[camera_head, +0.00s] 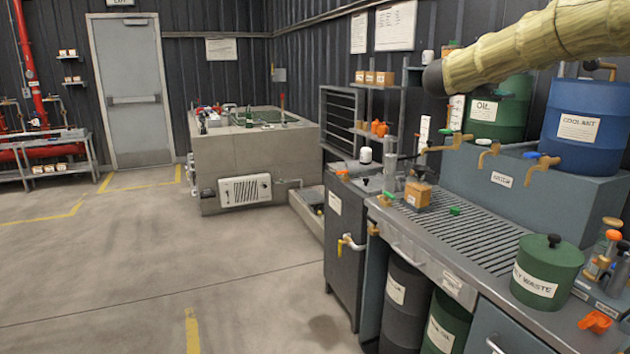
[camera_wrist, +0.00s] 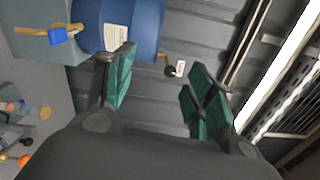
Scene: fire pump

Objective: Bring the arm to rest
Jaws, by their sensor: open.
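My gripper (camera_wrist: 158,88) shows in the wrist view with its two green-padded fingers spread apart and nothing between them. Behind the gap are the blue coolant drum and a dark ribbed wall. In the head view, a pale ribbed sleeve on my arm (camera_head: 540,45) reaches in from the upper right, above the bench and in front of the oil drum. The gripper itself does not show in the head view.
The blue coolant drum (camera_head: 585,125) and green oil drum (camera_head: 498,112) stand behind the grated bench (camera_head: 470,230). An oily waste can (camera_head: 545,272) stands at its front right. The concrete floor (camera_head: 150,270) at left is clear.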

